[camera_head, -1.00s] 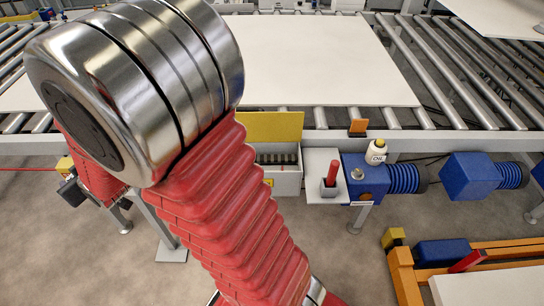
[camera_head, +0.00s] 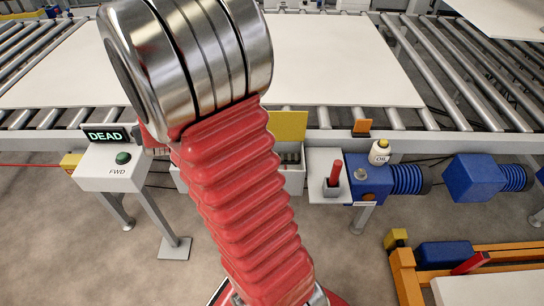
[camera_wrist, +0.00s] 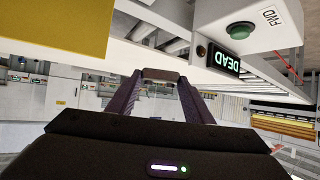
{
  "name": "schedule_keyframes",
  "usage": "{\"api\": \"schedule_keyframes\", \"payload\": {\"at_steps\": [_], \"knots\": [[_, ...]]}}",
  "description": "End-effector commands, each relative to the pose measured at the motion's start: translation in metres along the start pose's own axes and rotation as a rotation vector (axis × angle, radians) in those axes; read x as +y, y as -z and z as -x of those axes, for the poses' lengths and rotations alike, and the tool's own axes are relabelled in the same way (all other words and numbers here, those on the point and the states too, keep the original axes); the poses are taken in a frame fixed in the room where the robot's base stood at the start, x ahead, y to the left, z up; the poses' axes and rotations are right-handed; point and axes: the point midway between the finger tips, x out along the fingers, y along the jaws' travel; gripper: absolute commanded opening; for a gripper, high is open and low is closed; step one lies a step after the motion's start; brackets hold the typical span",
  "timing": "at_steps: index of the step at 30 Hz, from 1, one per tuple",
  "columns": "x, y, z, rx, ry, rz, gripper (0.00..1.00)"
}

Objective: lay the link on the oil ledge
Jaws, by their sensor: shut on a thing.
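In the wrist view my gripper (camera_wrist: 160,82) is shut on a small brownish bar, the link (camera_wrist: 161,73), held across between the two fingertips. The link hangs clear of any surface there. In the head view my arm hides the gripper and the link. A white oil bottle with a yellow cap (camera_head: 380,153) stands by the blue drive unit (camera_head: 373,184), right of my arm. The oil ledge is likely the surface around that bottle; its exact edges are hard to tell.
A red lever (camera_head: 335,173) stands upright on a pale plate left of the drive. A box with a raised yellow lid (camera_head: 290,126) is partly behind my arm. The FWD button box (camera_head: 112,168) carries a DEAD sign (camera_head: 105,136). The roller conveyor (camera_head: 455,75) bears a white sheet.

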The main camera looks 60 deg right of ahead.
Motion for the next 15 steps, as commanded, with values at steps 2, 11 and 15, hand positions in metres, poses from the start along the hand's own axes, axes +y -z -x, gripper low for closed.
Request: {"api": "schedule_keyframes", "payload": {"at_steps": [2,11,15], "knots": [[0.037,0.003,-0.005,0.001,-0.069,-0.039,0.23],[0.147,0.003,-0.007,0.001,-0.278,-0.153,0.23],[0.195,-0.001,-0.002,0.001,-0.369,-0.203,0.23]]}}
